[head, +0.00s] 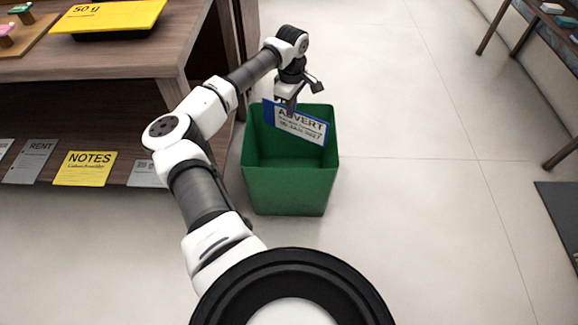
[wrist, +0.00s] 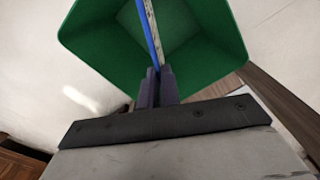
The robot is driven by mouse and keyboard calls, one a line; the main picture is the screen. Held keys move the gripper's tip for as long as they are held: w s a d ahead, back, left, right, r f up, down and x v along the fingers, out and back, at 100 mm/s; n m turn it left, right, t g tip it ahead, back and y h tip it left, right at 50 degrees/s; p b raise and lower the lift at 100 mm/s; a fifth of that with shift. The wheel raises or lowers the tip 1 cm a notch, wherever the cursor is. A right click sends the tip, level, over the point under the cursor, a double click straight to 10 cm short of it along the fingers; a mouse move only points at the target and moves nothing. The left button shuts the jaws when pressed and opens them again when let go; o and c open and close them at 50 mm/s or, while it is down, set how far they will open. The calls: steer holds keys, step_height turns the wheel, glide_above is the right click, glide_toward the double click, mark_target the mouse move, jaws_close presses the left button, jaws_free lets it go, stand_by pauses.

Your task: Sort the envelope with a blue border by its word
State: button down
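The envelope with a blue border (head: 300,122) shows the word ADVERT, with smaller print below it. My gripper (head: 286,104) is shut on its upper edge and holds it tilted over the mouth of a green bin (head: 287,191). In the wrist view the envelope (wrist: 151,35) shows edge-on between the fingers of my gripper (wrist: 157,82). The green bin (wrist: 100,50) lies open beneath it, and the part of its inside that shows is empty.
A wooden desk (head: 130,62) with a yellow "50 g" tray (head: 110,17) stands left of the bin. On its lower level are a grey RENT card (head: 34,160) and a yellow NOTES card (head: 86,169). The floor (head: 420,200) right of the bin is clear.

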steer(key=c, duration=1.5)
jaws_free()
steer(key=shift+c, duration=0.2)
step_height(320, 180, up, 14)
steer(key=p, duration=0.2)
